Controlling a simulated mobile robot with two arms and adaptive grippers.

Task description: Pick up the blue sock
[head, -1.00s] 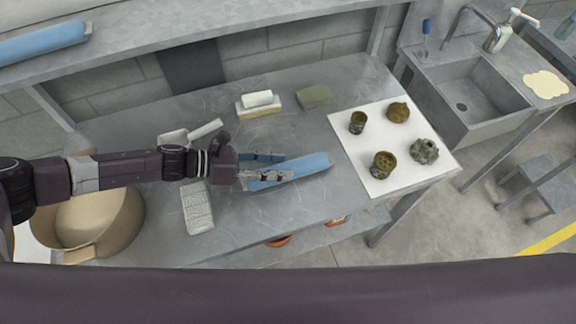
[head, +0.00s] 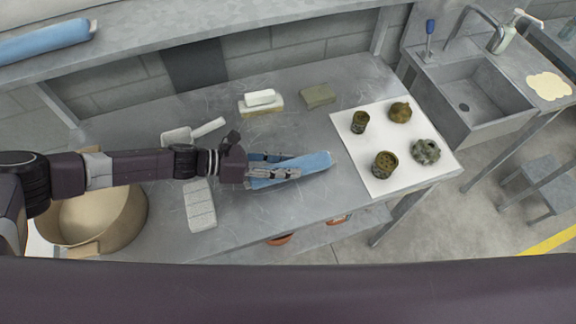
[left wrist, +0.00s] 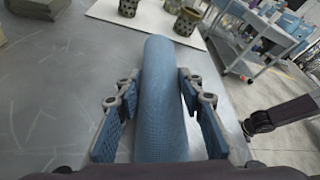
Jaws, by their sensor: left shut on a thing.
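The blue sock (head: 316,163) is a long blue roll at the middle of the grey metal table, left of the white mat. It also shows in the left wrist view (left wrist: 160,90), running away from the camera between the fingers. My left gripper (head: 276,167) reaches in from the left and is shut on the sock, one finger along each side. In the left wrist view its fingers (left wrist: 158,115) flank the sock's near part. Whether the sock touches the table under the gripper is hard to tell. My right gripper is not in view.
A white mat (head: 385,181) with several rusty metal parts lies to the right. A pale block (head: 260,98), a greenish block (head: 318,96), a scoop (head: 205,129) and a white ribbed tray (head: 199,207) lie around. A large pot (head: 98,220) stands left. Another blue roll (head: 45,41) is on the shelf.

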